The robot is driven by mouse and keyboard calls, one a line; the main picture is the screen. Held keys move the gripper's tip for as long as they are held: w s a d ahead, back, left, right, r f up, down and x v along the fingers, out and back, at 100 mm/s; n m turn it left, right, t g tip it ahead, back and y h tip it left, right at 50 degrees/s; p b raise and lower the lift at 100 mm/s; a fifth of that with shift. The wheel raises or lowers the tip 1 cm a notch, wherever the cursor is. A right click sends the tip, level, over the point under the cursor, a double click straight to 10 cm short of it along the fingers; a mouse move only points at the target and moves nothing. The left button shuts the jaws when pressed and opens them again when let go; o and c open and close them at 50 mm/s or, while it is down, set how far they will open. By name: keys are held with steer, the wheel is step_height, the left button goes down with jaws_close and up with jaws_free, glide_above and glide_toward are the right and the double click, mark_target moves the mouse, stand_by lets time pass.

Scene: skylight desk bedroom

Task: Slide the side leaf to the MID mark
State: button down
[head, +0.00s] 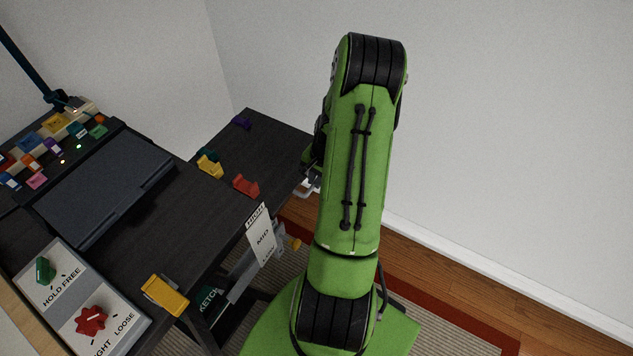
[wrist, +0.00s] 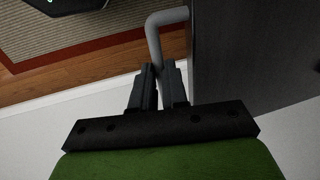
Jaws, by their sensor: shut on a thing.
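The side leaf (head: 270,135) is a dark wood panel at the far right end of the desk. It also shows in the wrist view (wrist: 255,50), filling the right side. A bent grey bar handle (wrist: 167,20) joins its edge. My gripper (wrist: 160,78) is shut on this handle, with one finger on each side of the bar. In the head view my green arm hides most of the gripper, and only a bit of the handle (head: 311,187) shows.
A control panel (head: 75,310) with a green knob (head: 45,270) at HOLD/FREE and a red knob (head: 90,319) stands front left. Yellow (head: 165,294) and red (head: 246,186) clips sit on the desk (head: 180,235). A closed laptop-like slab (head: 105,185) lies behind. The wall is close on the right.

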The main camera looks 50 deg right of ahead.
step_height(320, 180, up, 4)
steer(key=shift+r+p, duration=0.1)
steer(key=shift+p, duration=0.7)
steer(key=c, duration=1.1)
jaws_free()
steer(key=shift+c, duration=0.2)
steer(key=s+r+p, duration=0.2)
steer(key=s+r, duration=0.1)
steer(key=r, duration=1.2)
steer(key=shift+d+r+p, duration=0.15)
steer(key=shift+p, duration=0.25)
